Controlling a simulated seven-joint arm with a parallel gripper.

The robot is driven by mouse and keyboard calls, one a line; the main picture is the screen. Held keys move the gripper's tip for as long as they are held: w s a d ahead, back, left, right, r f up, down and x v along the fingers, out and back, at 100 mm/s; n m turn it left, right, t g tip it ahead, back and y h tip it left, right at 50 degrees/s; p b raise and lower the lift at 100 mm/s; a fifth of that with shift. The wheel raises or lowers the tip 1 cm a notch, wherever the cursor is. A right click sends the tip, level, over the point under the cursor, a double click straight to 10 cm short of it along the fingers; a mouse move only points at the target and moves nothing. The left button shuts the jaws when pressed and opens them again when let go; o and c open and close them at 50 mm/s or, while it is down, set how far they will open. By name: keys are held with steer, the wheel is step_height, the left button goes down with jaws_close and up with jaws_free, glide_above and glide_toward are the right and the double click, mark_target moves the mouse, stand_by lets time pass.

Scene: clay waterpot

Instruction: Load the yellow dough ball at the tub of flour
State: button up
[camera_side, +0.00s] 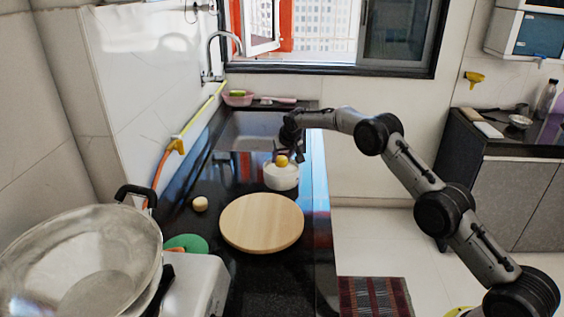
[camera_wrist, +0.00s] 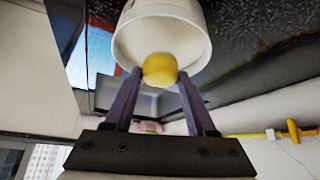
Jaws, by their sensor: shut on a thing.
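The yellow dough ball (camera_side: 282,160) is at the top of the white tub of flour (camera_side: 281,180) in the side view. My gripper (camera_side: 285,156) reaches down to it from above and is shut on it. In the wrist view the ball (camera_wrist: 160,69) sits between the two fingertips (camera_wrist: 159,72), in front of the tub's round opening (camera_wrist: 124,38). I cannot tell whether the ball touches the flour inside. The flour's surface is mostly hidden.
A round wooden board (camera_side: 262,222) lies on the dark counter in front of the tub. A small pale ball (camera_side: 200,204) is left of the board. The sink (camera_side: 250,128) is behind. A large metal pan (camera_side: 85,262) stands at the front left.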

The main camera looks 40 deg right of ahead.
mark_target(282, 159)
steer(key=shift+r, duration=2.45)
